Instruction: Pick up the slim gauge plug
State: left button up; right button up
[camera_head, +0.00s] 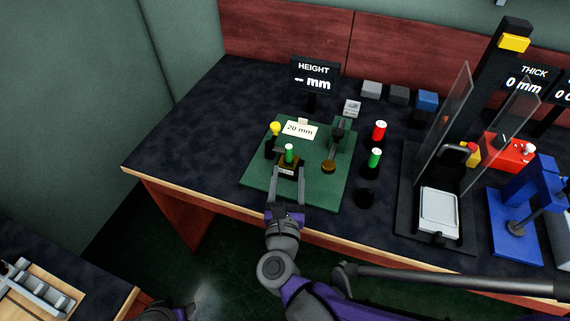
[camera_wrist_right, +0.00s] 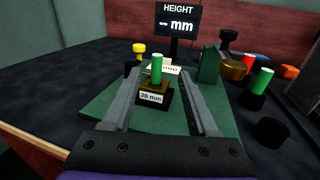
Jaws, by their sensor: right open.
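A slim green plug (camera_head: 289,150) stands upright in a dark block labelled 20 mm (camera_head: 288,168) on the green base plate (camera_head: 325,193). It also shows in the right wrist view (camera_wrist_right: 156,70), with its block (camera_wrist_right: 152,97) below. My right gripper (camera_head: 288,176) is open and empty, with its fingers pointing at the block. In the right wrist view, the fingers (camera_wrist_right: 161,78) lie left and right of the plug and block, with gaps. Another green plug (camera_head: 375,157) and a red plug (camera_head: 380,130) stand in dark holders to the right.
A yellow knob (camera_head: 275,128) and a 20 mm card (camera_head: 300,130) stand behind the block. A gauge post (camera_head: 338,138) is on its right. A HEIGHT display (camera_head: 314,75) stands at the back. A scale with clear panels (camera_head: 439,212) is at right. The table's left part is clear.

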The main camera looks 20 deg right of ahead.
aim_at(289, 150)
jog(key=x, duration=0.3)
jog(key=shift+w+d, duration=0.15)
jog(key=shift+w, duration=0.25)
jog(key=shift+a+b+x, duration=0.2)
jog(key=shift+b+x, duration=0.6)
jog(key=shift+x, duration=1.9)
jog(key=shift+r, duration=0.1)
jog(key=shift+c, duration=0.2)
grip_shut()
